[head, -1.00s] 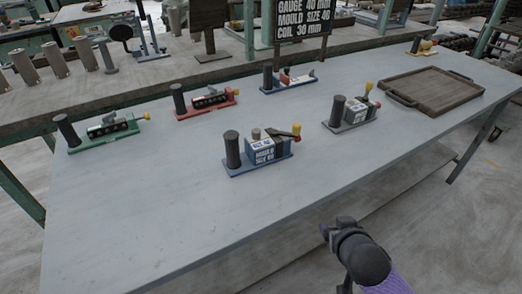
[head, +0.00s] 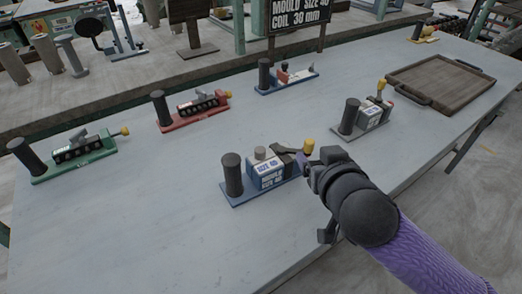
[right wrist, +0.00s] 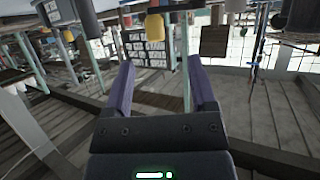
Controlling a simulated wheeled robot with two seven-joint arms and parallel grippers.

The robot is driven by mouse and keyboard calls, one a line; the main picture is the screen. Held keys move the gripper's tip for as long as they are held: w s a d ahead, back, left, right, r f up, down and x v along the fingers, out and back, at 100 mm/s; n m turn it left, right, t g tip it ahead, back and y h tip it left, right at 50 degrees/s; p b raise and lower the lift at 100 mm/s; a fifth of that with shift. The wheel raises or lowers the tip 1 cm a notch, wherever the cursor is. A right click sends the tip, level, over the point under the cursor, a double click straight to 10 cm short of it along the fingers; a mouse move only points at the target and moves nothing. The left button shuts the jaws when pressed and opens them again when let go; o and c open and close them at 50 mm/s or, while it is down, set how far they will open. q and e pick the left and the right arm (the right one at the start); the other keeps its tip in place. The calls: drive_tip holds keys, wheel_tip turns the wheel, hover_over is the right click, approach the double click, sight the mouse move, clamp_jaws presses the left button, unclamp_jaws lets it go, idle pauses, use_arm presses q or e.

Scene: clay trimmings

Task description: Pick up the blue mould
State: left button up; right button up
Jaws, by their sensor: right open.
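A mould on a blue base (head: 240,198) sits on the grey table nearest me. It has a dark upright post, a blue-white block with size labels, and a lever with a yellow knob (head: 308,146). A second blue-based mould (head: 268,88) stands farther back, with a dark post and a red-and-white part. My right gripper (head: 314,170) is at the right end of the nearer mould, beside its knob; contact cannot be told. In the right wrist view its purple fingers (right wrist: 160,88) are apart with nothing held; a yellow knob (right wrist: 154,27) shows beyond them. My left gripper is out of view.
Green (head: 80,168) and red (head: 195,121) moulds stand to the left. A grey mould (head: 345,130) stands just behind my right gripper. A wooden tray (head: 440,80) lies at back right. The table's (head: 120,235) front left is clear.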

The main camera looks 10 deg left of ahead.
sight(307, 140)
drive_tip(key=b+x, duration=0.1)
drive_tip(key=x, duration=0.2)
drive_tip(key=b+x, duration=0.2)
drive_tip(key=x, duration=0.1)
drive_tip(key=b+x, duration=0.2)
drive_tip(key=shift+w+d+f, duration=0.2)
drive_tip(key=shift+w+f, duration=0.1)
drive_tip(key=shift+w, duration=0.1)
drive_tip(key=shift+w+a+b, duration=0.15)
drive_tip(key=shift+w+b, duration=0.2)
drive_tip(key=shift+b, duration=0.05)
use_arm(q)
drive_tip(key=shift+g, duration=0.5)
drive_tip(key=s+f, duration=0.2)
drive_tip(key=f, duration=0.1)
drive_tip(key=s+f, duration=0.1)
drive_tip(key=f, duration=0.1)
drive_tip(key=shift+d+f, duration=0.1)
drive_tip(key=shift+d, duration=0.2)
use_arm(e)
drive_tip(key=shift+r, duration=0.15)
drive_tip(key=shift+c, duration=0.5)
drive_tip(key=c, duration=0.7)
clamp_jaws()
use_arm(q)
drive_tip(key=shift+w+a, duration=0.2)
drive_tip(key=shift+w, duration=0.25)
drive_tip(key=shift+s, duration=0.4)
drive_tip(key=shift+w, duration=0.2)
